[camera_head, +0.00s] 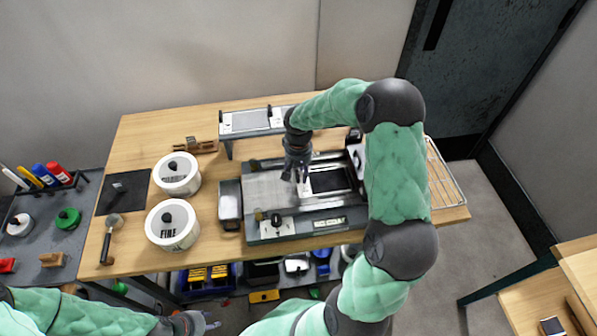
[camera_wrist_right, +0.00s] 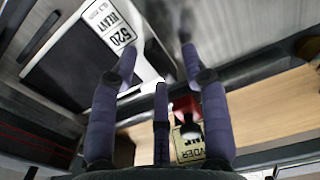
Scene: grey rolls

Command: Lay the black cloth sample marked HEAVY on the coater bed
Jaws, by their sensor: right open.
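The black cloth sample (camera_head: 330,180) lies on the right part of the coater bed (camera_head: 262,190) in the head view. In the right wrist view the sample (camera_wrist_right: 75,62) is dark, with a white card edge (camera_wrist_right: 108,22) that reads HEAVY and 520. My right gripper (camera_head: 296,176) is just left of the sample, above the bed, fingers pointing down. In the wrist view its fingers (camera_wrist_right: 160,62) are spread, with nothing between them, and the card is beside one finger. My left gripper (camera_head: 205,322) is low at the front, off the table; its jaw state is unclear.
Two white tubs (camera_head: 177,174) (camera_head: 173,225) and a dark mat (camera_head: 123,192) stand left of the coater. A raised shelf (camera_head: 250,120) is behind it and a wire rack (camera_head: 444,178) to the right. A brush (camera_head: 111,236) lies at the front left.

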